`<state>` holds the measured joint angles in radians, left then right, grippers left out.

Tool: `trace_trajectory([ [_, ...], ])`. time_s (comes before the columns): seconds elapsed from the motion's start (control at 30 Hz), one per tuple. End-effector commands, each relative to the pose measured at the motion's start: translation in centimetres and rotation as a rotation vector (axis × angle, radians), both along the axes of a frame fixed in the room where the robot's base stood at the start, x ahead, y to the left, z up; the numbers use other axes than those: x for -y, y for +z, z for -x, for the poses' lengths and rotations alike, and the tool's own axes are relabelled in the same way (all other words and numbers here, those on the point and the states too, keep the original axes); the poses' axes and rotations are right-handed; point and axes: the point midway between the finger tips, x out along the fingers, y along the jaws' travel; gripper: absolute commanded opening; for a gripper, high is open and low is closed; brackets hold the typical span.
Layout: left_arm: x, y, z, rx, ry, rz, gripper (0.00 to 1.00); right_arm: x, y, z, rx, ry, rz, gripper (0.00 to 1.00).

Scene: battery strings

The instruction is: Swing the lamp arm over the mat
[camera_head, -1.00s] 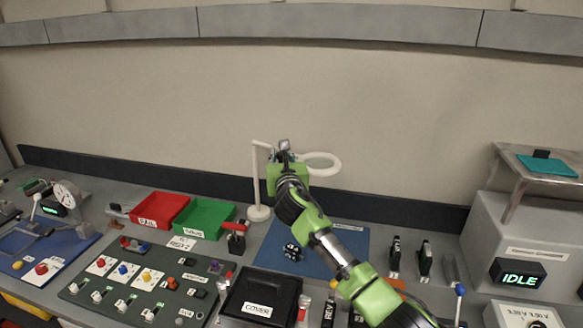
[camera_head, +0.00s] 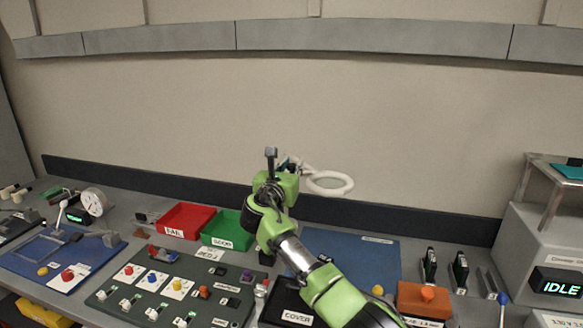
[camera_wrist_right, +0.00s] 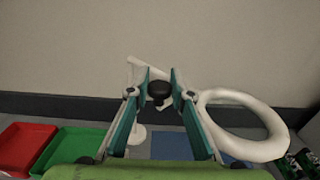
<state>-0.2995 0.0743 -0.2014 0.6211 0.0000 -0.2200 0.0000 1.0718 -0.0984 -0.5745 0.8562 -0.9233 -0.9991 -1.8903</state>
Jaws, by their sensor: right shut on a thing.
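The lamp is white, with a ring head (camera_head: 349,184) at the end of its arm. My right gripper (camera_head: 284,163) is at the lamp arm, left of the ring. In the right wrist view my right gripper (camera_wrist_right: 160,88) is shut on a black knob (camera_wrist_right: 158,90) of the lamp arm. The ring (camera_wrist_right: 275,122) is to the right there, and the post's round base (camera_wrist_right: 137,134) is below left. My arm hides the post in the head view. The blue mat (camera_head: 372,256) lies below; the ring appears above its far edge. My left gripper is not in view.
A red tray (camera_head: 188,209) and a green tray (camera_head: 222,225) stand left of my right arm. A black cover tray (camera_head: 279,300) and an orange block (camera_head: 425,300) lie near the front. A box with an IDLE display (camera_head: 566,288) stands at right.

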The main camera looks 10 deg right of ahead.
Motion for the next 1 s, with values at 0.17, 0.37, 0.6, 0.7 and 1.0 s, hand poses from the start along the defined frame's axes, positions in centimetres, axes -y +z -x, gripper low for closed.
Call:
trace_trajectory([
  [0.17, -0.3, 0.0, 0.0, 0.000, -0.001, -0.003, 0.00, 0.2, -0.1, 0.0, -0.003, -0.004, -0.001, 0.00],
  [0.37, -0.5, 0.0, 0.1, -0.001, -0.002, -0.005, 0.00, 0.2, -0.1, 0.0, -0.002, -0.003, -0.001, 0.37],
  [0.6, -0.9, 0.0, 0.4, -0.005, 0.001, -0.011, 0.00, 0.1, 0.0, 0.0, 0.000, -0.001, -0.001, 0.37],
  [0.7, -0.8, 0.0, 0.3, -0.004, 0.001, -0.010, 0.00, -0.1, -0.1, 0.4, 0.000, -0.001, -0.001, 0.37],
  [1.0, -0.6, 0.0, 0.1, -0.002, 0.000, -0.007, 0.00, -1.9, -0.1, 3.9, 0.001, 0.001, -0.003, 0.37],
])
